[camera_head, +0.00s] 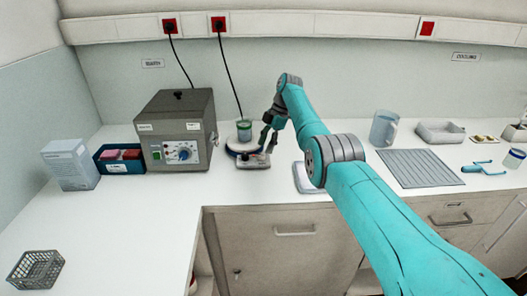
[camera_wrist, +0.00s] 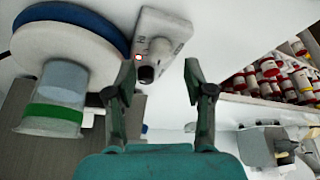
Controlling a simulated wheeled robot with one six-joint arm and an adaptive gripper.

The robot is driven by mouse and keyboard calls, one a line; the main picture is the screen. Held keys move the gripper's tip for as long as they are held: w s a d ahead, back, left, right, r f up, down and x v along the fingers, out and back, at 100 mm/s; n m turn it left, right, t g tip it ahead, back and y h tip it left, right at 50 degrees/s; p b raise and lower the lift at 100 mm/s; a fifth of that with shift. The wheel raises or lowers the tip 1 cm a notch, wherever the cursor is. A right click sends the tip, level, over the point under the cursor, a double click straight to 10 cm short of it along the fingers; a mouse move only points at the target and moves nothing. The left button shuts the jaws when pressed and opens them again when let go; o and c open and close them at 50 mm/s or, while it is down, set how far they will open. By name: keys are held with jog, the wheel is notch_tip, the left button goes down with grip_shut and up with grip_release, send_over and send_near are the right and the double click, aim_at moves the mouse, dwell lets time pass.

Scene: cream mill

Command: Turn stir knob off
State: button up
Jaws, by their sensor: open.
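The stirrer has a white round plate (camera_head: 236,148) with a blue rim and a pale control box (camera_head: 254,162) at its front. In the wrist view the control box (camera_wrist: 165,32) carries a dark stir knob (camera_wrist: 147,73) and a small lit lamp (camera_wrist: 138,58) beside it. A beaker with a green band (camera_head: 244,131) stands on the plate; it also shows in the wrist view (camera_wrist: 60,95). My gripper (camera_head: 268,140) is beside the stirrer. In the wrist view my open fingers (camera_wrist: 160,76) spread around the knob's area, the knob nearer the left finger. I cannot tell whether they touch.
A grey heater box (camera_head: 178,118) with a blue dial stands left of the stirrer. A blue rack (camera_head: 120,158) and a white carton (camera_head: 70,165) are further left. A jug (camera_head: 384,128) and a ribbed mat (camera_head: 419,168) are to the right. The left front counter is mostly clear.

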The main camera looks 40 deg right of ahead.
aim_at(262, 154)
jog(key=shift+v, duration=2)
jog(key=a+r+m+h, duration=0.3)
jog(key=m+h, duration=0.1)
jog(key=m, duration=2)
jog(key=shift+g, duration=0.4)
jog(key=f, duration=1)
jog(key=shift+w+a, duration=0.2)
jog(key=shift+w, duration=0.1)
grip_shut()
